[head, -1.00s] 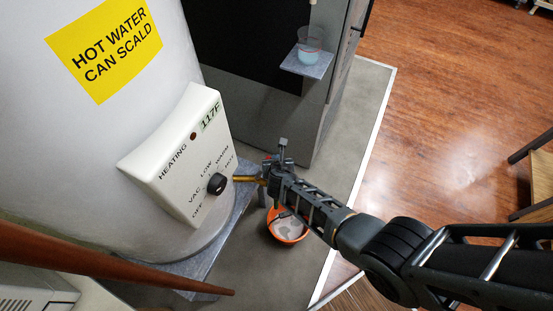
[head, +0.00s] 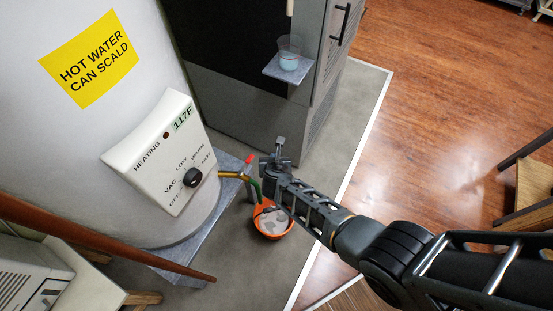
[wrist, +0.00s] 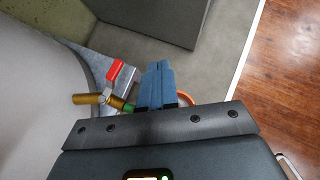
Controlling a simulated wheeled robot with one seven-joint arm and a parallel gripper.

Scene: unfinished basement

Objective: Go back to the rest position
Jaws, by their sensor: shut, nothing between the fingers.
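My gripper (head: 277,153) is shut and empty at the end of my outstretched arm, right of the water heater (head: 120,130). In the wrist view its blue fingers (wrist: 156,84) are pressed together. A brass drain valve with a red handle (head: 250,159) sticks out low from the heater, left of my gripper and apart from it. In the wrist view the valve (wrist: 105,98) lies left of the fingers, with a green hose end on its outlet. An orange bucket (head: 262,231) stands on the floor below the valve, partly hidden by my arm.
The heater carries a control box (head: 160,152) with a dial (head: 193,177) and a 117F readout. A dark cabinet (head: 240,105) behind has a small shelf (head: 284,71) holding a cup (head: 289,56). A brown pipe (head: 100,240) crosses lower left. Wooden floor (head: 430,110) is open at right.

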